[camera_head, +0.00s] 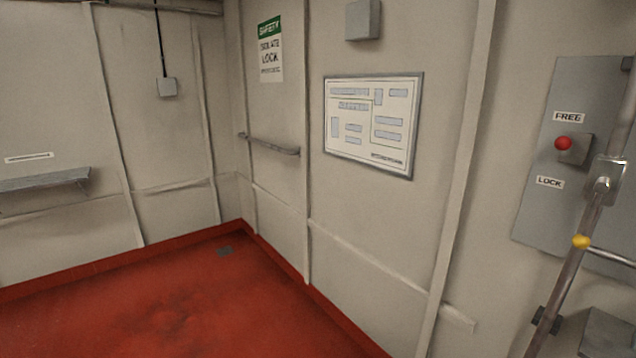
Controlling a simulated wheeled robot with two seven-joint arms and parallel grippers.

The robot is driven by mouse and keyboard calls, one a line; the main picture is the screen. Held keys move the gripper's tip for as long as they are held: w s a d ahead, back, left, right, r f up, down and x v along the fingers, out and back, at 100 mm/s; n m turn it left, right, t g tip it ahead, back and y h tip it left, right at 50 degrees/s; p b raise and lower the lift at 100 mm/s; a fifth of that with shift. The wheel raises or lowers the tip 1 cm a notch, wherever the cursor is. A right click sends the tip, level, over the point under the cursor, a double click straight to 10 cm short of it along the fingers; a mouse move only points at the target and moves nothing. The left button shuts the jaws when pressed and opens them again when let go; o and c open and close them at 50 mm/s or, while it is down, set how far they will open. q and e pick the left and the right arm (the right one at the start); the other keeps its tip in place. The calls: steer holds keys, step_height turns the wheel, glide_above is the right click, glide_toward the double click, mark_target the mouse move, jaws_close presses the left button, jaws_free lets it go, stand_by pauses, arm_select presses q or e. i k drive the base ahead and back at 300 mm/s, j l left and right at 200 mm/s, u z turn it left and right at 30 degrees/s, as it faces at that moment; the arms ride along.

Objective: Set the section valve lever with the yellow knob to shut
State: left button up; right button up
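The yellow knob (581,242) is at the right side of the head view, on the end of a thin grey lever (612,257). The lever runs from the knob to the right and slightly down, out of the picture, so its pivot and any open or shut marks are hidden. The knob overlaps a slanted metal pipe (566,277); I cannot tell whether they touch. Neither of my grippers is in view.
A grey wall plate (533,222) carries FREE (568,117) and LOCK (550,182) labels and a red knob (562,143). A metal fitting (606,184) sits on the pipe. A handrail (272,146) and framed board (372,122) are on the wall. The red floor (170,305) is clear.

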mark_target(580, 240)
steer(key=l+z, duration=0.15)
steer(key=z, duration=1.15)
